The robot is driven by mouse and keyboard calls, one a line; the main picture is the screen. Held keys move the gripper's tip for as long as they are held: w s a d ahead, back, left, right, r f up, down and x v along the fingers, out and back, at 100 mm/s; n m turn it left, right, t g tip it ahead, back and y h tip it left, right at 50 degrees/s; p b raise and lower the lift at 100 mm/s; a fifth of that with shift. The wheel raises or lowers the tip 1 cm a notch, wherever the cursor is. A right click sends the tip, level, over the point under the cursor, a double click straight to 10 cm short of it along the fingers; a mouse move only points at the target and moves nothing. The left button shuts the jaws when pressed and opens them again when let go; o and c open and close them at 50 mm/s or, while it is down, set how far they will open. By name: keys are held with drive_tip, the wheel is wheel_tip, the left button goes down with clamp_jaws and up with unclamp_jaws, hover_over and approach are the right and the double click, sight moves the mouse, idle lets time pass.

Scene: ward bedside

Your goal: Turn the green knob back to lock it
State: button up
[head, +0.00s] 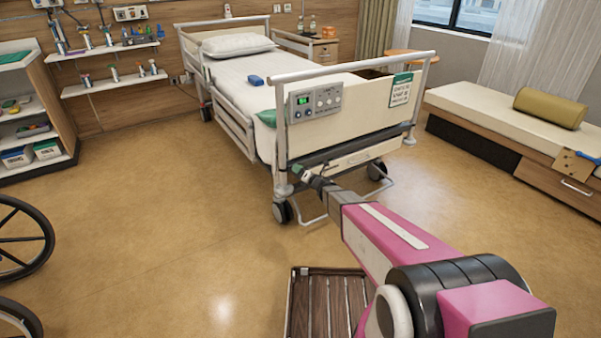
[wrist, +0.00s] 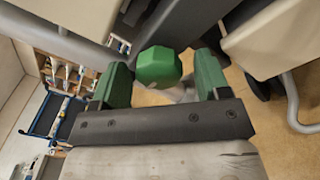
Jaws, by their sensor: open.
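The green knob (wrist: 158,66) is a faceted piece in the upper middle of the wrist view. My gripper (wrist: 162,78) is open, with one green finger on each side of the knob. In the head view my gripper (head: 303,173) is at the lower left corner of the bed's foot end. There the knob is too small to tell from the green fingers. The knob's mount is mostly hidden in the wrist view.
The bed (head: 262,84) has a footboard (head: 362,105) with a control panel (head: 315,101) just above my gripper. A bed wheel (head: 283,211) stands below it. A wheelchair wheel (head: 22,238) is at the left. A bench (head: 490,112) is at the right. The floor left of the bed is clear.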

drive_tip(key=shift+w+a, duration=0.15)
drive_tip(key=c, duration=0.9)
